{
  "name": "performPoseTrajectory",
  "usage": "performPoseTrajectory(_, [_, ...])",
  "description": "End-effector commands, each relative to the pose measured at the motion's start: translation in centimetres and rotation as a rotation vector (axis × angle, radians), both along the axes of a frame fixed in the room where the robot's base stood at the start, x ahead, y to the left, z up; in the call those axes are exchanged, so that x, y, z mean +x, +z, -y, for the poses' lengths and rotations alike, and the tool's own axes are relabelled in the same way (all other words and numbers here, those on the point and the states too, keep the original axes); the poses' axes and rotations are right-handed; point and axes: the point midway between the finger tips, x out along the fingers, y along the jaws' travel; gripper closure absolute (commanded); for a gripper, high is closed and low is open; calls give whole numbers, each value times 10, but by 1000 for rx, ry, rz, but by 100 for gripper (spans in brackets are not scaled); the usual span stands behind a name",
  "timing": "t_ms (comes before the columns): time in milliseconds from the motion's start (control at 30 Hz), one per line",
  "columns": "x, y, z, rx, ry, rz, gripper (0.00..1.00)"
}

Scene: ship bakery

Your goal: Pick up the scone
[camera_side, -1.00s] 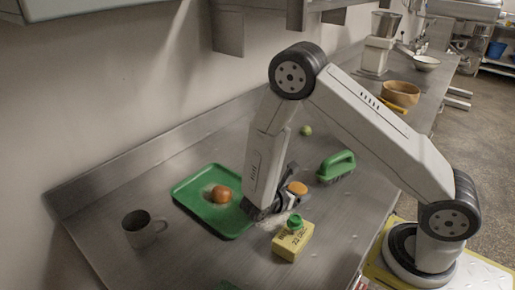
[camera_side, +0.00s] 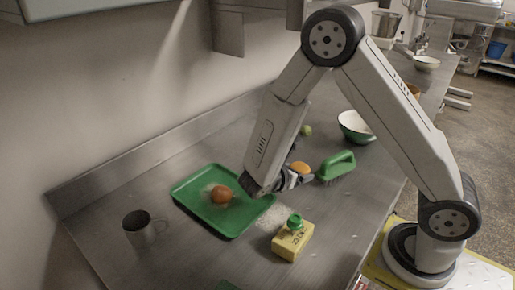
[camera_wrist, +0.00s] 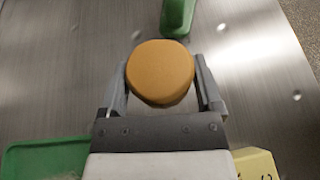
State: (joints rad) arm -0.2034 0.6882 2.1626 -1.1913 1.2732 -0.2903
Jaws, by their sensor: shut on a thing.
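The scone (camera_wrist: 160,72), round and golden brown, is between the two fingers of my gripper (camera_wrist: 162,88) in the wrist view. In the side view the scone (camera_side: 299,168) shows at the end of my gripper (camera_side: 290,180), which is shut on it. It is held above the steel worktop, to the right of the green tray and near the green brush. My wrist hides part of the gripper in the side view.
A green tray (camera_side: 190,190) holds a reddish-brown round item (camera_side: 221,194). A yellow container with a green cap (camera_side: 291,241) stands in front. A green-handled brush (camera_side: 336,166) and a green-and-white bowl (camera_side: 355,126) are right; a small green item (camera_side: 306,130) lies behind.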

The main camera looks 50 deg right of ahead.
Motion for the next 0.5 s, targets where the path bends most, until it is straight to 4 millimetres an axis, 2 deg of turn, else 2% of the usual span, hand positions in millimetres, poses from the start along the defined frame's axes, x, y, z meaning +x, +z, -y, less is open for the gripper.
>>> performPoseTrajectory(200, [0,19,0,1,-1,2,75])
performPoseTrajectory(500, [0,26,0,0,-1,0,75])
